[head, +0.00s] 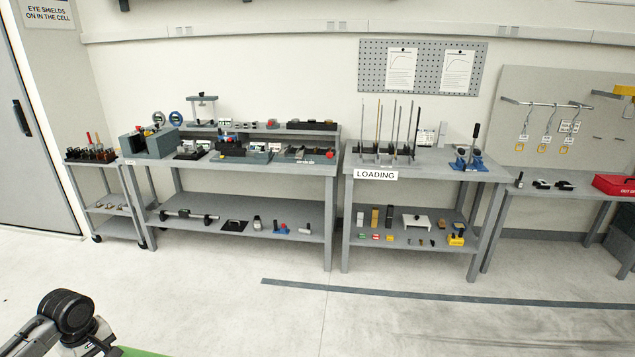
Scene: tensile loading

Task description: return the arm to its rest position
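Part of my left arm shows at the bottom left corner of the head view, with a round black joint cap and grey-white links. It is over the floor, well apart from the benches. The end of this arm runs out of the picture at the bottom, and I see no gripper fingers. My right arm and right gripper are not in the view.
A grey workbench (240,168) with tools stands at the back left, beside a bench with a LOADING sign (376,174) and upright rods. A small cart (105,193) stands far left. A red box (614,184) lies far right. The floor (420,325) in front is clear.

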